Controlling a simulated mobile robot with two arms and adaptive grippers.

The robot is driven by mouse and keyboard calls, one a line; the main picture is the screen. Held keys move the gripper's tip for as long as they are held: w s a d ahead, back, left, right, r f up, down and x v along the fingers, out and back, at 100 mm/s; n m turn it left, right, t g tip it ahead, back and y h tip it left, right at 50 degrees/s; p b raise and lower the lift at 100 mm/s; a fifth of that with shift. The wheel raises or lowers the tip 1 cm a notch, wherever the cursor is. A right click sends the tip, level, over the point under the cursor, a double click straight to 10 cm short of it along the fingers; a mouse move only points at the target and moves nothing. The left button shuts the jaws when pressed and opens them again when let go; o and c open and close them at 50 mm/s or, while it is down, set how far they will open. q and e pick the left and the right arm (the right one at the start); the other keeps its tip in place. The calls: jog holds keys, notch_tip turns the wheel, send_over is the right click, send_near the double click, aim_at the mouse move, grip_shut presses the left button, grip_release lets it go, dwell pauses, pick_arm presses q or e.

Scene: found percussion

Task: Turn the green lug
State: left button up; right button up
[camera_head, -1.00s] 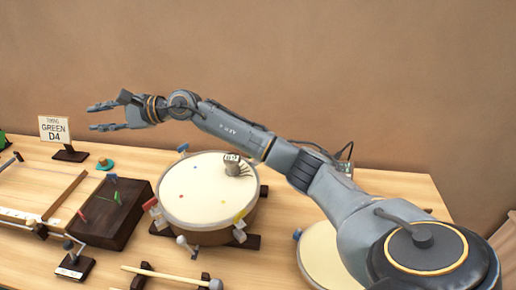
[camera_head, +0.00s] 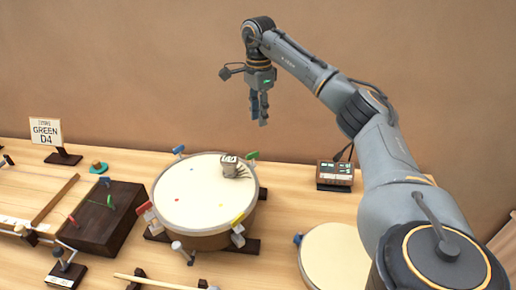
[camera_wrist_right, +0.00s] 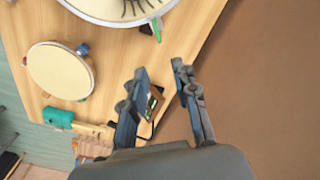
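The round drum (camera_head: 190,205) with a pale head stands on the table with coloured lugs around its rim. The green lug (camera_head: 252,155) is on its far right rim. In the right wrist view, a green lug (camera_wrist_right: 157,30) shows on the rim of the large drum near the top. My right gripper (camera_head: 259,122) hangs in the air above and beyond the drum's far right side, fingers down, apart from the lug. In the right wrist view its fingers (camera_wrist_right: 160,70) are spread with nothing between them. My left gripper is not in view.
A grey clip-like device (camera_head: 230,168) sits on the drum head near the green lug. A small box with a display (camera_head: 334,175) stands to the right. A sign (camera_head: 46,131) reads GREEN D4. A second drum (camera_head: 335,255) is at front right, partly behind my arm.

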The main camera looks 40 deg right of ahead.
aim_at(253, 156)
notch_tip(253, 156, down, 12)
jog(key=shift+f+p, duration=0.1)
jog(key=shift+p, duration=0.3)
grip_shut()
